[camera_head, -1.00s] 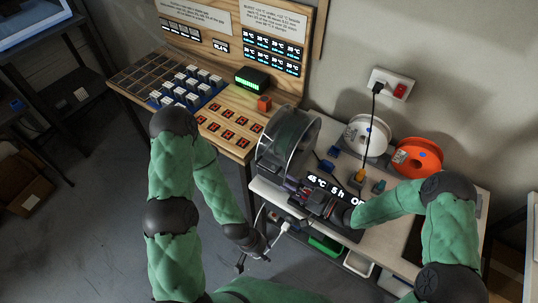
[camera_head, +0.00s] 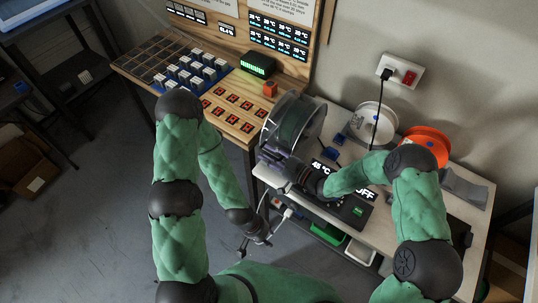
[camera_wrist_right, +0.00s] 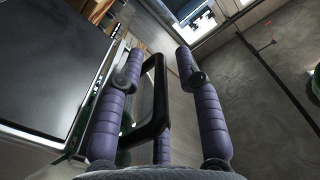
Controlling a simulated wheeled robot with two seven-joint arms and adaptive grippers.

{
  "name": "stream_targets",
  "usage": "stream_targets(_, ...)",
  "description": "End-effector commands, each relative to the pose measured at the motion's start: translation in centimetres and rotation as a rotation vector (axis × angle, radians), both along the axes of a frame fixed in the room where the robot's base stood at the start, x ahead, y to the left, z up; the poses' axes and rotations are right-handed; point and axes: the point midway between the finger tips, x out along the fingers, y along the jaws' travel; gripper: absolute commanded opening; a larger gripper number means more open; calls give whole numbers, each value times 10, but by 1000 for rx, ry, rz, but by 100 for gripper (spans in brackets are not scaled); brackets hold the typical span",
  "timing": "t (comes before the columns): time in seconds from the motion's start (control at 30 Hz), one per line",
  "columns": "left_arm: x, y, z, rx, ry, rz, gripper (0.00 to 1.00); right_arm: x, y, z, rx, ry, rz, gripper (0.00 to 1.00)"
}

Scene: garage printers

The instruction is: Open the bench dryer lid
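The bench dryer's clear rounded lid (camera_head: 290,118) stands at the left end of the white bench, with a dark spool showing through it. The lid looks down. The dryer's black front (camera_head: 352,212) has a display with "45 °C" and "OFF" partly behind my right arm. My right gripper (camera_head: 268,158) is at the lid's front lower edge. In the right wrist view, a black loop handle (camera_wrist_right: 160,95) lies between its spread purple fingers (camera_wrist_right: 158,68); no firm grip shows. My left gripper (camera_head: 256,246) hangs empty and open below the bench's front left corner.
A wooden board (camera_head: 235,105) with small blocks and red-marked slots stands left of the dryer. A white spool (camera_head: 375,122) and an orange spool (camera_head: 428,142) stand behind. A black cable (camera_head: 376,125) hangs from the wall socket. A green bin (camera_head: 328,233) is below.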

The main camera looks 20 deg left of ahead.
Motion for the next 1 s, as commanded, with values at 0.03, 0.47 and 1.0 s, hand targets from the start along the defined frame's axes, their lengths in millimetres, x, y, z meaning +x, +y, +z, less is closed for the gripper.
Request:
stream_targets(0.03, 0, 0, 0, 0, 0, 0, 40, 0, 1, 0, 0, 0, 0, 35)
stream_targets(0.47, 0, 0, 0, 0, 0, 0, 40, 0, 0, 0, 0, 0, 0, 0)
stream_targets(1.0, 0, 0, 27, 0, 0, 0, 40, 6, -2, 47, 42, 114, -1, 0)
